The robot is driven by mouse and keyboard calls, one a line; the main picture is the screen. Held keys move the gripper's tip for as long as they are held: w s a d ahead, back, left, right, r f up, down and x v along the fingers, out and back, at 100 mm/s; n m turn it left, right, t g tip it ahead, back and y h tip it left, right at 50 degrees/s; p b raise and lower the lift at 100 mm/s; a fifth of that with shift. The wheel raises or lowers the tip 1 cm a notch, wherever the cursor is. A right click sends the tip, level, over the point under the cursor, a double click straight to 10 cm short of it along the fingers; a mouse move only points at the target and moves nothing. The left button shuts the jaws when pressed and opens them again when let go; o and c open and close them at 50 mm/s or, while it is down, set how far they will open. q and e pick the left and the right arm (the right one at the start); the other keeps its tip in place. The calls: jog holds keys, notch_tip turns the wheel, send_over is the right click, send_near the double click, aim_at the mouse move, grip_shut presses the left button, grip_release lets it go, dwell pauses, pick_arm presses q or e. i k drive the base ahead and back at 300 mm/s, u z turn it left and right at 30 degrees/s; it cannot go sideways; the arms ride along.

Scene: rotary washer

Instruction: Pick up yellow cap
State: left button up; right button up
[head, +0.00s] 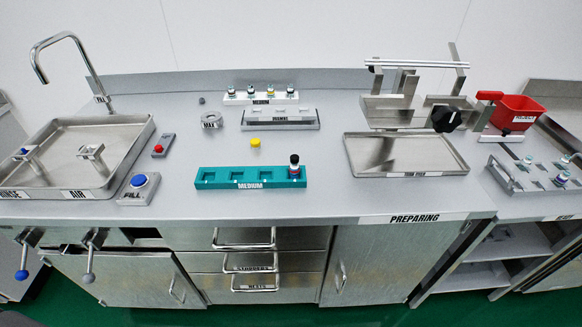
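The small yellow cap (255,142) lies on the grey steel countertop in the head view, near the middle of the work area. It sits just behind the teal MEDIUM rack (219,185) and in front of a grey metal tray (263,125). Nothing touches it or covers it. Neither my left nor my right gripper shows in the head view.
A dark-capped vial (294,163) stands in the teal rack's right slot. Behind is a white rack (236,98) of vials. A sink (130,165) is at left, a shallow tray (428,158) at right. Counter around the cap is clear.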

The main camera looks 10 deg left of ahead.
aim_at(256, 143)
jog(key=k, duration=1.15)
jog(key=z, duration=0.7)
jog(key=i, duration=1.05)
jog(key=u, duration=0.65)
jog(key=i, duration=0.55)
jog(key=u, duration=0.4)
